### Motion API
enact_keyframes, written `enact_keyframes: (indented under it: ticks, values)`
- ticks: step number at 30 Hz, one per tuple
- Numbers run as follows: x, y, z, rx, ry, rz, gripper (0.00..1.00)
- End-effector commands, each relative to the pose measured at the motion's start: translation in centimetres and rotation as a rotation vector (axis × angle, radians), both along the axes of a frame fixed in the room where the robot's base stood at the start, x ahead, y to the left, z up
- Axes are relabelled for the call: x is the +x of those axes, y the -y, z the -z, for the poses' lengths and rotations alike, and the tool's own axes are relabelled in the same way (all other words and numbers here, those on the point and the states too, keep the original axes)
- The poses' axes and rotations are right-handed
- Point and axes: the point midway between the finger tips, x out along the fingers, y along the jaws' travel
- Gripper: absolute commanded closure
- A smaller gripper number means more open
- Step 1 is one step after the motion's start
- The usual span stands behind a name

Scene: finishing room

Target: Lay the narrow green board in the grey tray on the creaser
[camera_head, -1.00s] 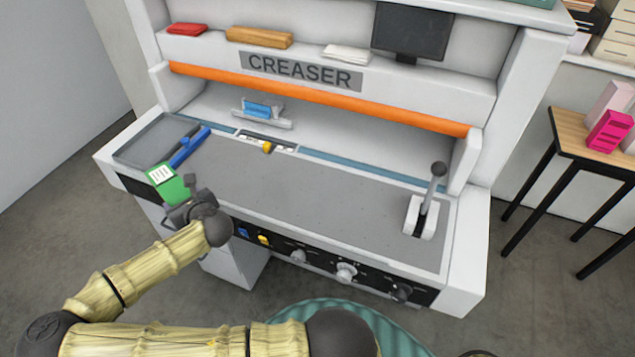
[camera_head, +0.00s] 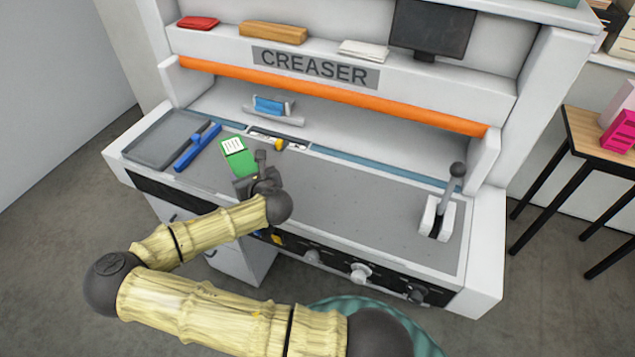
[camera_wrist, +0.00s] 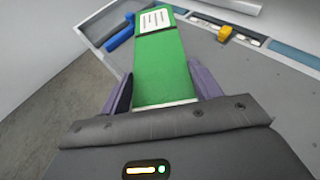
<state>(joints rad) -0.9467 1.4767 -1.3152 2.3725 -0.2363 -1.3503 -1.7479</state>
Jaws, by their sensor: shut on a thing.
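The narrow green board (camera_head: 237,158) with a white printed label is in my gripper (camera_head: 255,172), over the left part of the creaser's grey bed. In the wrist view the green board (camera_wrist: 162,70) runs away from me between the two jaws (camera_wrist: 160,92), its label at the far end. My gripper is shut on the board's near end. The grey tray (camera_head: 140,143) lies at the left end of the creaser (camera_head: 340,210), left of the board and apart from it. Whether the board touches the bed is hard to tell.
A blue bar (camera_head: 198,147) lies along the tray's right side, between tray and board. A yellow slider (camera_head: 279,145) sits on a scale behind the board. A lever (camera_head: 442,205) stands at the right end. The middle of the bed is clear.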

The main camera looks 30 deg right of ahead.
Motion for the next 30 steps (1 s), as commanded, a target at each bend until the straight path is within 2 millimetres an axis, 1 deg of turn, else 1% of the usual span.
enact_keyframes:
  ticks: [7, 11, 14, 18, 21, 26, 30]
  values:
    - [0.0, 0.1, 0.0, 0.0, 0.001, 0.004, 0.64]
    - [0.4, 0.7, 0.0, 0.002, 0.003, 0.046, 0.64]
    - [0.9, 2.0, 0.0, 0.004, 0.003, 0.122, 0.64]
    - [1.4, 4.3, -0.1, 0.006, 0.003, 0.271, 0.64]
    - [1.4, 6.0, -0.2, 0.008, 0.004, 0.388, 0.64]
    - [0.7, 8.5, 0.0, 0.005, 0.002, 0.58, 0.64]
    - [-0.5, 10.3, 0.3, 0.004, 0.002, 0.748, 0.64]
